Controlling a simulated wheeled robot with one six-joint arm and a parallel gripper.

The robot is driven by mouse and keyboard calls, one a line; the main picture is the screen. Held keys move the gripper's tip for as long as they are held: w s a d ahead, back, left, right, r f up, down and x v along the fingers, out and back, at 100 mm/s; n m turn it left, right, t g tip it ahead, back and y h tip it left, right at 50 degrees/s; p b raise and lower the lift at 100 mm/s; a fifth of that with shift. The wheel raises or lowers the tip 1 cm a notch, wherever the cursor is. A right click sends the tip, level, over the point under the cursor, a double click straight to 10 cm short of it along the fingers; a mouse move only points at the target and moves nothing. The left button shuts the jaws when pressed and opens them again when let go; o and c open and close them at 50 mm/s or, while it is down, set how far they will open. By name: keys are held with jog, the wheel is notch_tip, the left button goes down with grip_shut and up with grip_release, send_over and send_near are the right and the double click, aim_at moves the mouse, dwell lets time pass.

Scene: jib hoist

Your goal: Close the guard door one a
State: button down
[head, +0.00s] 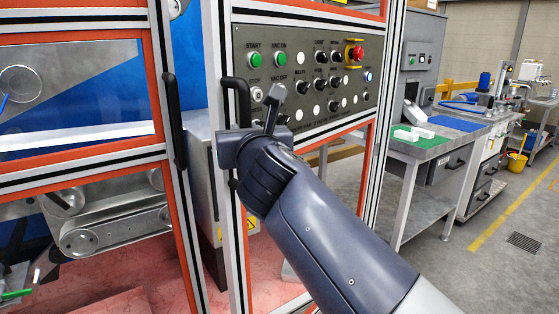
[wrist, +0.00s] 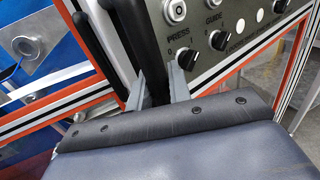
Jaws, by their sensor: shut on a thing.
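Two orange-and-silver framed guard doors show in the head view; no label tells which is one a. The right door frame (head: 215,60) carries a black handle (head: 241,92) beside the control panel. My gripper (head: 250,122) is at this handle. In the wrist view, its two grey fingers (wrist: 158,82) are either side of the black handle (wrist: 157,45), and the gripper is shut on it. My wrist hides the handle's lower part. The left door (head: 85,160) has its own black handle (head: 174,115), also in the wrist view (wrist: 92,45). A gap shows between the two frames.
The control panel (head: 310,112) with buttons, knobs and a red emergency stop (head: 353,53) is close to my gripper's right. A workbench (head: 425,150) stands further right. Grey floor (head: 480,265) is open at the lower right. Machine rollers (head: 95,235) sit behind the left door.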

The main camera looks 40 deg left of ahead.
aim_at(222, 127)
jog(key=shift+m+t+h, duration=0.5)
jog(key=shift+m+t, duration=0.2)
jog(key=shift+t, duration=0.1)
jog(key=a, duration=0.6)
jog(key=shift+s+a+r+p, duration=0.1)
jog(key=shift+a+p, duration=0.3)
jog(key=shift+s+a, duration=0.1)
jog(key=shift+a, duration=0.7)
jog(key=c, duration=1.3)
grip_release()
jog(key=shift+s, duration=0.15)
jog(key=shift+c, duration=0.2)
jog(key=b+v, duration=0.2)
jog(key=v, duration=0.8)
jog(key=shift+s+d, duration=0.25)
jog(key=shift+s, duration=0.1)
jog(key=shift+c, duration=0.3)
